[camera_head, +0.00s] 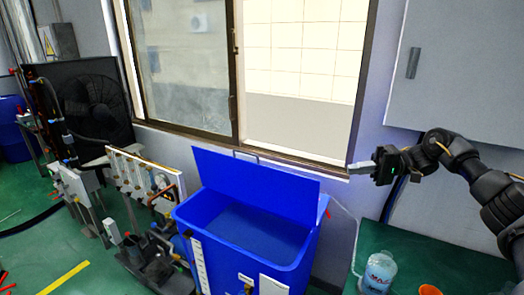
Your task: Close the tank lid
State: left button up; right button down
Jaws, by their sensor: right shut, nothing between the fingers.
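The blue tank (187,217) stands on the floor at the lower middle of the head view. Its blue lid (255,180) is open and stands up along the tank's back edge, leaning toward the window. The dark blue inside of the tank shows below the lid. My right gripper (352,169) comes in from the right and is shut and empty. It is to the right of the lid, at about the lid's height in the picture, and apart from it. My left gripper is not in view.
A green table (425,248) at the lower right holds a clear bottle (378,272) and an orange cup (429,290). The window frame (250,154) is behind the lid. Pipes and a white panel rack (142,178) stand left of the tank. A grey cabinet (460,80) hangs at upper right.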

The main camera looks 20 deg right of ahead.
aim_at(293, 195)
jog(key=i, duration=1.2)
